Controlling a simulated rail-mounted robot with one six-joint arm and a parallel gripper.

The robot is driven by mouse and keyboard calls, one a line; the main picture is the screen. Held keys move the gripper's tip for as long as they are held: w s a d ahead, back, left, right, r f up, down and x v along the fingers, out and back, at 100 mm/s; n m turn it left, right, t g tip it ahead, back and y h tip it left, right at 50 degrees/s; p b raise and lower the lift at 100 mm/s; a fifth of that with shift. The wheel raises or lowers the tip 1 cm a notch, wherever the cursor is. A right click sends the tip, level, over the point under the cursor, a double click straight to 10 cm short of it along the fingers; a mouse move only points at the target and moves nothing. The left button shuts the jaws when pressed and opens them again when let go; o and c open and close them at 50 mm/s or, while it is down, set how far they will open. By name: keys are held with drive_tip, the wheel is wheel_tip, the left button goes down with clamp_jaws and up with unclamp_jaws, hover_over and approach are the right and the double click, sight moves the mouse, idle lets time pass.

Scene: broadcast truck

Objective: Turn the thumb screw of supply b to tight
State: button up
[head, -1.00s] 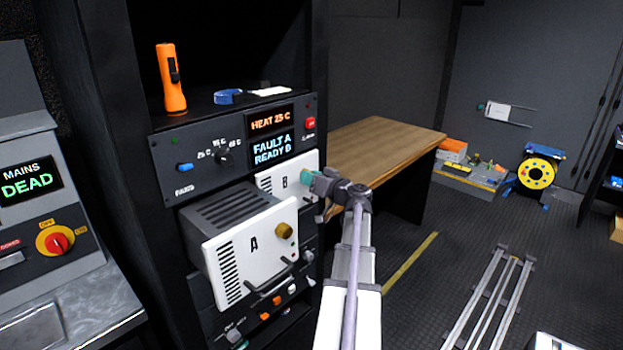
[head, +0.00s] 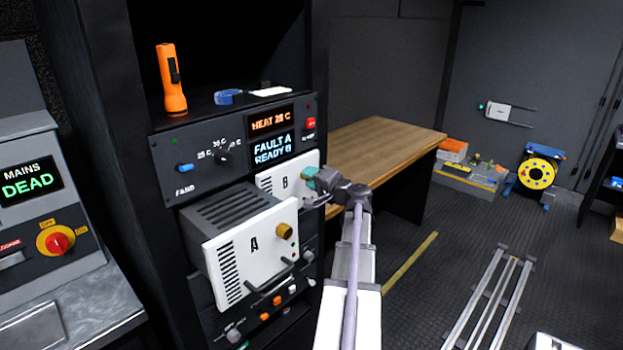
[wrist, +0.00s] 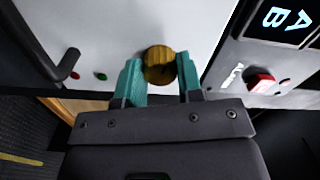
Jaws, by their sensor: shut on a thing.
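Supply b (head: 294,167) is a white-faced unit marked B, set back in the rack and partly hidden behind supply A. Its brass thumb screw (wrist: 158,65) shows in the wrist view between the two teal fingertips. My gripper (head: 310,178) reaches the right side of the B face in the head view, where its fingers hide the screw. In the wrist view my gripper (wrist: 160,78) is shut on the screw, one finger on each side. I cannot tell how tight the screw is.
Supply A (head: 235,275) sticks out of the rack just left of my arm, with its own brass screw (head: 284,231) and a dark handle. The control panel (head: 205,155) above reads FAULT A, READY B. A wooden table (head: 385,145) stands right. The mains display (head: 27,187) reads DEAD.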

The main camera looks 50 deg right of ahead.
drive_tip(key=m, duration=1.1)
drive_tip(key=shift+m, duration=2.1)
drive_tip(key=o, duration=0.9)
drive_tip(key=shift+s, duration=0.1)
drive_tip(key=s, duration=0.3)
drive_tip(key=s+a, duration=0.1)
drive_tip(key=s, duration=0.6)
drive_tip(key=shift+s+a, duration=0.15)
drive_tip(key=shift+s, duration=0.15)
drive_tip(key=shift+r, duration=0.1)
